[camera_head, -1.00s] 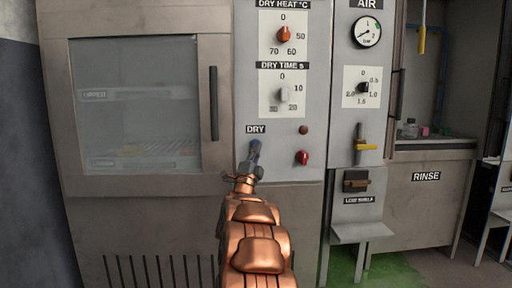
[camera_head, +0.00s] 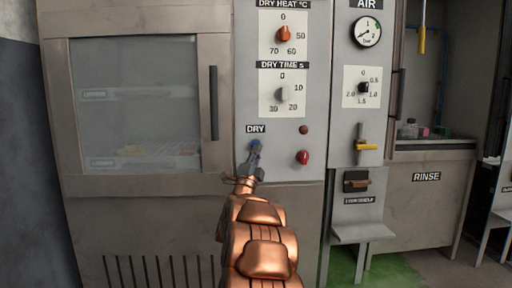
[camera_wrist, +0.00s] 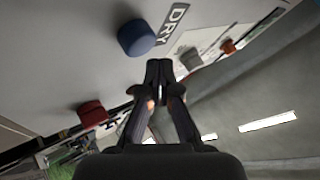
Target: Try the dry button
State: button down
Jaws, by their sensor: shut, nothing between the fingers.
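The dry button is a round blue button (camera_head: 256,144) just below the DRY label (camera_head: 256,129) on the grey control panel, partly hidden behind my gripper in the head view. In the wrist view the blue button (camera_wrist: 136,38) shows whole, beside the DRY label (camera_wrist: 172,24). My gripper (camera_head: 254,158) is shut and empty in front of the panel. In the wrist view its fingertips (camera_wrist: 158,66) are together, to the right of and below the button, and look apart from it.
A red knob (camera_head: 302,157) and a small dark red lamp (camera_head: 303,130) sit right of the button. Above are the dry time knob (camera_head: 282,94) and orange heat knob (camera_head: 283,34). A glazed cabinet door with a dark handle (camera_head: 214,104) is to the left.

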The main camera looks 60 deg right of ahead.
jog(key=s+a, duration=0.1)
jog(key=a, duration=0.1)
jog(key=s+a+b, duration=0.1)
jog(key=s, duration=0.1)
jog(key=shift+a, duration=0.4)
dwell(0.8)
